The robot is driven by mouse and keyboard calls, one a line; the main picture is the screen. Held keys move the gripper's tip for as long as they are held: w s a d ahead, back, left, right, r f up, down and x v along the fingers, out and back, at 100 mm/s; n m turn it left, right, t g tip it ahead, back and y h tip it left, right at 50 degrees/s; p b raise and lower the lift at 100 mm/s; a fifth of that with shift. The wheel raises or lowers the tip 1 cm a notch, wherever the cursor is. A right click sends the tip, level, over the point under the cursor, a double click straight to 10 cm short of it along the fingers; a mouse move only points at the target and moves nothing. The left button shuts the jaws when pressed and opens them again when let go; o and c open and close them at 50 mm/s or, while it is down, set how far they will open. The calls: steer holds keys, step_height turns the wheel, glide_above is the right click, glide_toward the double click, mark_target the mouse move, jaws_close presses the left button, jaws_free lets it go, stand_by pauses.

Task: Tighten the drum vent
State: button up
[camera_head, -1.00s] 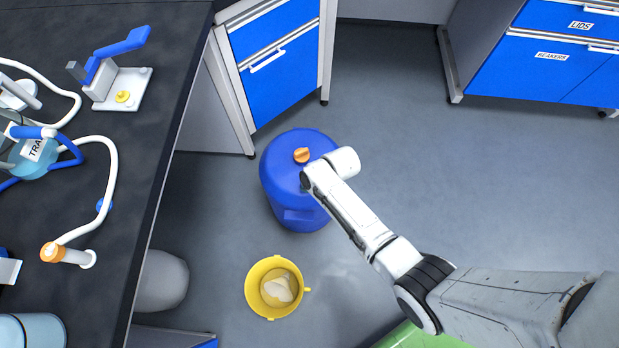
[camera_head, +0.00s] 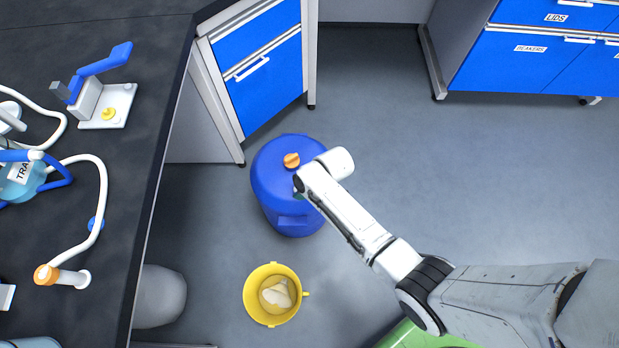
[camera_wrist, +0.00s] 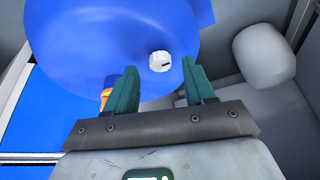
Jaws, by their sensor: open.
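The blue drum (camera_head: 268,205) stands upright on the floor beside the bench. An orange vent knob (camera_head: 291,160) sits on its top. In the wrist view an orange part (camera_wrist: 105,100), seemingly this vent, shows just left of the left finger, partly hidden by it. A white cap (camera_wrist: 160,61) on the drum (camera_wrist: 95,30) shows between the fingertips. My gripper (camera_wrist: 158,66) is open and empty, its green fingers over the drum. I cannot tell whether they touch it. In the head view my arm hides most of the gripper.
A yellow bucket (camera_head: 251,300) with something pale inside stands in front of the drum. A grey rounded object (camera_head: 160,297) is by the dark bench (camera_head: 135,170). Blue drawer cabinets (camera_head: 262,75) stand behind. The floor (camera_head: 400,160) at right is clear.

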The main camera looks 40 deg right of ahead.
steer(key=p+v, duration=0.1)
steer(key=v, duration=0.8)
steer(key=shift+p, duration=0.4)
steer(key=shift+f, duration=0.1)
steer(key=s+d+r+m+g+h+p, duration=0.1)
steer(key=s+d+r+m, duration=0.1)
steer(key=s+r, duration=0.5)
steer(key=s+d+r+m+g+h+p, duration=0.1)
steer(key=s+d+r+m, duration=0.1)
steer(key=s+r+m, duration=0.3)
steer(key=s+r, duration=0.3)
steer(key=s, duration=0.4)
steer(key=shift+s+d+r+g+h, duration=0.2)
steer(key=shift+d+g+h, duration=0.1)
steer(key=shift+d+h, duration=0.1)
